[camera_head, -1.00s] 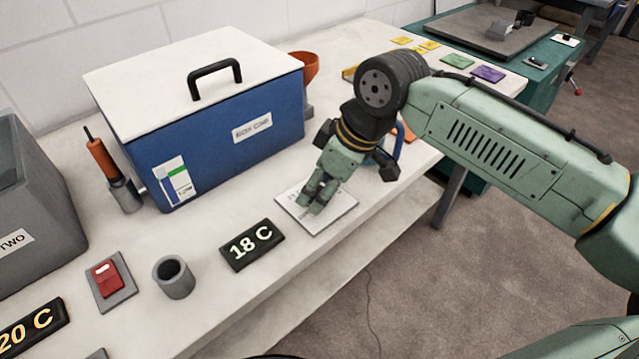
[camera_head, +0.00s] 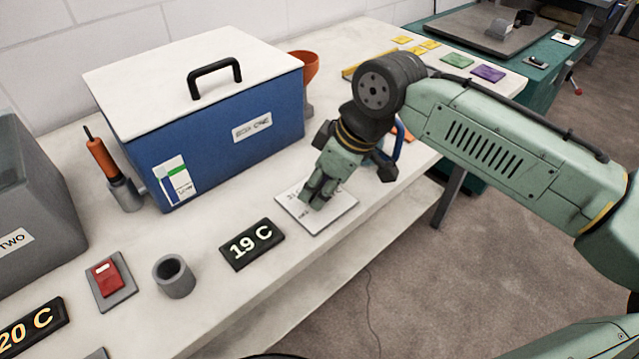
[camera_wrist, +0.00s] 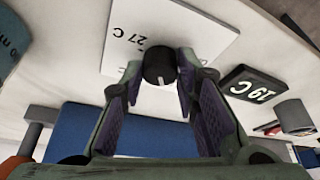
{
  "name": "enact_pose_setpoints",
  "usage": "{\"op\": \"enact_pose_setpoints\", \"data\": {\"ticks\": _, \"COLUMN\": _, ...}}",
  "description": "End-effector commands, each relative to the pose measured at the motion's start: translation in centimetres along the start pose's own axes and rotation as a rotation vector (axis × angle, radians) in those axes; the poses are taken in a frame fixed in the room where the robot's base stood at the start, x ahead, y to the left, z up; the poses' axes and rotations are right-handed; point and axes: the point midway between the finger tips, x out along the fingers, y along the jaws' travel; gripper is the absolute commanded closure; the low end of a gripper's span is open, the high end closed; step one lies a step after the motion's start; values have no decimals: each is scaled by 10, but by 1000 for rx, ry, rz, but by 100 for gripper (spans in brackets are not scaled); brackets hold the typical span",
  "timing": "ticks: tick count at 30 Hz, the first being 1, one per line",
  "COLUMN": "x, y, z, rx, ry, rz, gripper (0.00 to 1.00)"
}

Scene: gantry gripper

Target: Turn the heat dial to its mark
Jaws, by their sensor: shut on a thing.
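The heat dial is a black round knob (camera_wrist: 158,66) with a white pointer line, on a white plate (camera_wrist: 205,42) printed with "27 C" and a tick. In the head view the plate (camera_head: 338,208) lies flat on the bench and the knob is hidden behind my fingers. My gripper (camera_head: 314,203) points down at the plate and is shut on the knob, one finger on each side in the wrist view. A black display (camera_head: 252,245) left of the plate reads "19 C".
A blue lidded box (camera_head: 220,135) stands behind the display and plate. A grey cup (camera_head: 174,277), a red switch (camera_head: 108,278) and a "20 C" sign (camera_head: 32,328) are to the left. The bench's front edge is close to the plate.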

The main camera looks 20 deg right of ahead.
Motion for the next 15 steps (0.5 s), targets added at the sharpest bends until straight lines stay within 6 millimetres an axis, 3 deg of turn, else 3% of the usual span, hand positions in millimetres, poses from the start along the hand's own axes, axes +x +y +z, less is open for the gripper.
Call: {"op": "enact_pose_setpoints", "data": {"ticks": 15, "x": 0, "y": 0, "z": 0, "rx": 78, "ry": -1, "rz": 32, "gripper": 100}}
